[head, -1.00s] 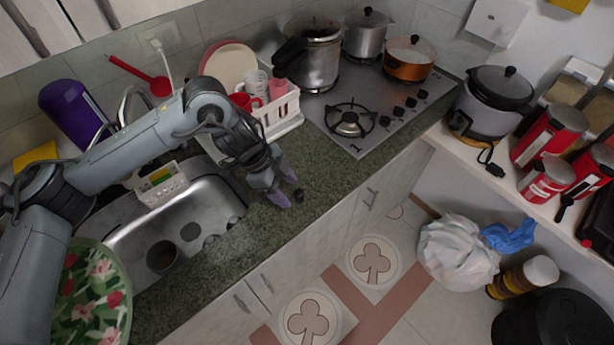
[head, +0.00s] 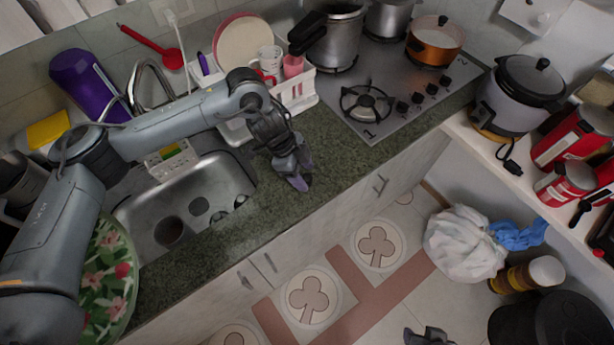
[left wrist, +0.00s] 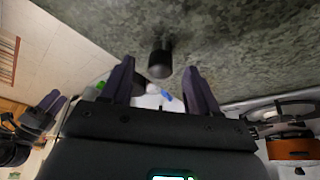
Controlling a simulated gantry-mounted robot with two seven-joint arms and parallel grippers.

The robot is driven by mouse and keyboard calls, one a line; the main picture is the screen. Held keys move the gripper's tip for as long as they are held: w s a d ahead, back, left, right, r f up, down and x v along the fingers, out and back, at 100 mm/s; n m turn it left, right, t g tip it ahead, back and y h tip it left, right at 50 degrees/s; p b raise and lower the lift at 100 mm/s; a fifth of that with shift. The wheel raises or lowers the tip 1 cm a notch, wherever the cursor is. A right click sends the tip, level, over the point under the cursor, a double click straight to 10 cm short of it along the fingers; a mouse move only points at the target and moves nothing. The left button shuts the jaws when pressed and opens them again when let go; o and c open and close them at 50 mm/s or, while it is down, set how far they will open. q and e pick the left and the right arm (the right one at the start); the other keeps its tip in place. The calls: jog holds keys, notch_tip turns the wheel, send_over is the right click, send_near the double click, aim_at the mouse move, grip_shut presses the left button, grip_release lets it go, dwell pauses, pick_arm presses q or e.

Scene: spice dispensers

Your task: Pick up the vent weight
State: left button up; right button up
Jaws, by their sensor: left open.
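The vent weight (left wrist: 159,60) is a small dark cylinder on the green stone counter. In the left wrist view it shows between the two purple fingertips of my left gripper (head: 301,183), with gaps on both sides. My left gripper is open and holds nothing. In the head view the gripper hides the weight or blends with it, near the counter's front edge. Part of my right gripper (head: 430,337) shows at the bottom edge of the head view. Its purple fingers also show at the left of the left wrist view; their opening is unclear.
The sink (head: 190,205) lies left of my left gripper and the gas stove (head: 405,90) to the right. A white dish rack (head: 296,95) with cups stands behind. The counter (head: 345,150) around the gripper is clear.

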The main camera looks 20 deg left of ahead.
pick_arm(q)
jog(key=shift+x, duration=1.3)
jog(key=shift+w, duration=0.1)
grip_shut()
